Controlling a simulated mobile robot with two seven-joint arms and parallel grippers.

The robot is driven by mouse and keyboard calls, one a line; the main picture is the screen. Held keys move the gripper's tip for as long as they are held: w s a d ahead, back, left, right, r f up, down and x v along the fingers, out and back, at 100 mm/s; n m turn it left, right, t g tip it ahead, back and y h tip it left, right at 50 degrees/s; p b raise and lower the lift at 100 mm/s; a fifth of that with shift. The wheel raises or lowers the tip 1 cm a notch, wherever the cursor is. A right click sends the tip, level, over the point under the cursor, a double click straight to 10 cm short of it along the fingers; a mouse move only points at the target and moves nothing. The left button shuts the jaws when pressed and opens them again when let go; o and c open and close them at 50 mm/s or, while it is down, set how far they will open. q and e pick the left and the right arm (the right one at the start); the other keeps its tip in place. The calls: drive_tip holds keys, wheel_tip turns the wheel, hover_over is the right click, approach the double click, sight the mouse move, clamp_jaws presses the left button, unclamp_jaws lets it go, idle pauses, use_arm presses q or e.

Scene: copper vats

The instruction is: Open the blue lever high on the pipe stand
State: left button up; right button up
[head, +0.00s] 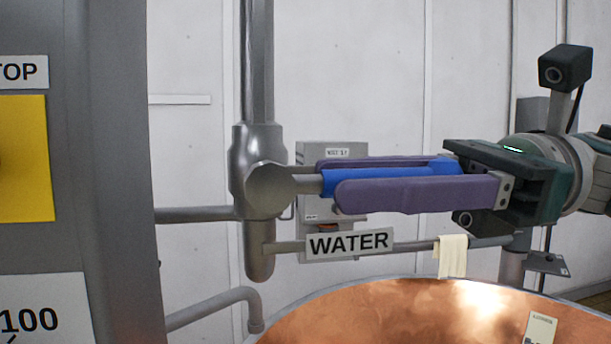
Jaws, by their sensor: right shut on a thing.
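The blue lever (393,174) sticks out to the right, roughly level, from the grey valve body (264,189) on the vertical pipe. My right gripper (335,181) comes in from the right. Its two purple fingers lie along the lever, one in front and one behind, and are shut on it. The near finger hides part of the lever's lower side. A WATER sign (348,245) hangs just below the lever. My left gripper is not in view.
A copper vat (400,318) stands below, with a pale cloth (452,256) on the rail above it. A grey cabinet with a yellow panel (26,158) fills the left side. A grey box (318,151) is on the wall behind the lever.

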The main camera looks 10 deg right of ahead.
clamp_jaws()
drive_tip(key=shift+r, duration=0.1)
idle(0.9)
